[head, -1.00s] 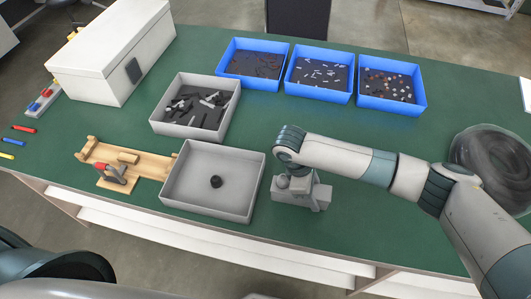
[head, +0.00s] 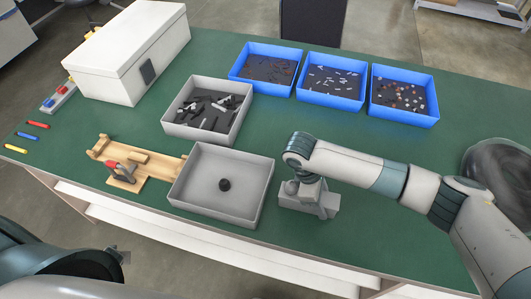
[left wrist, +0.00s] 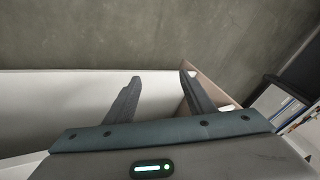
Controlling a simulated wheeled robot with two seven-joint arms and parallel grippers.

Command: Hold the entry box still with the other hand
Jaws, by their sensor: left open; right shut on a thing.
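A small grey box (head: 322,207), which seems to be the entry box, sits on the green bench right of the grey tray. My right gripper (head: 309,196) comes down on it from above and is shut on it. The wrist hides part of the box and the fingertips. My left gripper (left wrist: 160,78) is open and empty in the left wrist view, in front of the bench's pale side. In the head view only a small part of the left gripper (head: 121,255) shows at the lower left, off the bench's front edge, away from the box.
A grey tray (head: 190,206) holds a round black part. Another grey tray (head: 178,128) holds dark and grey pieces. A wooden fixture (head: 140,162) with a red-handled clamp lies left. Blue bins (head: 405,115) and a white case (head: 110,75) stand behind. A dark coil (head: 495,170) lies right.

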